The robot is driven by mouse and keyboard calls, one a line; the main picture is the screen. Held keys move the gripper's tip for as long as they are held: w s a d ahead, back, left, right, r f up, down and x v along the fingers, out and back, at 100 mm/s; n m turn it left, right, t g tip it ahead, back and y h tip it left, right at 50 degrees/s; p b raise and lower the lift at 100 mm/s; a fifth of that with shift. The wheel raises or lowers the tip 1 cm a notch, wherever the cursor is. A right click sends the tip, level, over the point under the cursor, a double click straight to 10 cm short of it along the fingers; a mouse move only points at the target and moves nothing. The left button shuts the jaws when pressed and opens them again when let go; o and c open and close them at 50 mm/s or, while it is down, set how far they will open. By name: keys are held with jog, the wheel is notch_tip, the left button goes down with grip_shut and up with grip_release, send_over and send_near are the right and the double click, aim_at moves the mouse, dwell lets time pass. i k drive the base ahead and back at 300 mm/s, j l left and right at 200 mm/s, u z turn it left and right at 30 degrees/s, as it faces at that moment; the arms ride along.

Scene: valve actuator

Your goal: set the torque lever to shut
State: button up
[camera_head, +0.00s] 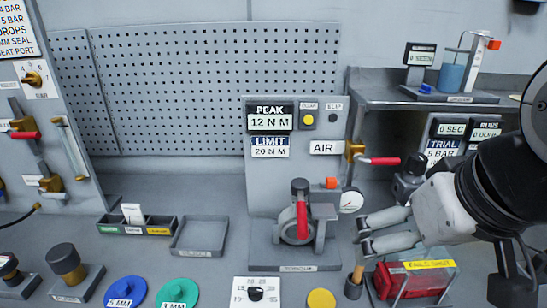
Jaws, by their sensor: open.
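The torque unit (297,268), with a label on its base that is hard to read, stands at the middle of the bench. A red lever (302,220) hangs upright on its front, below a dark round knob (299,186) and in front of a grey round body. I cannot tell from its marks which position it is in. My gripper (362,236) is to the right of the lever, apart from it, with its fingers spread, pointing left and empty. The panel behind shows PEAK 12 N M (269,121) and LIMIT 20 N M (270,147).
A red-handled valve (380,161) beside the AIR label and a pressure gauge (351,200) sit above my gripper. A brush-like tool in a holder (354,285) and a red unit under a clear cover (410,280) stand below it. An empty tray (200,253) lies left.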

aim_at(300, 186)
jog(key=i+j+z, duration=0.1)
jog(key=j+z, duration=0.55)
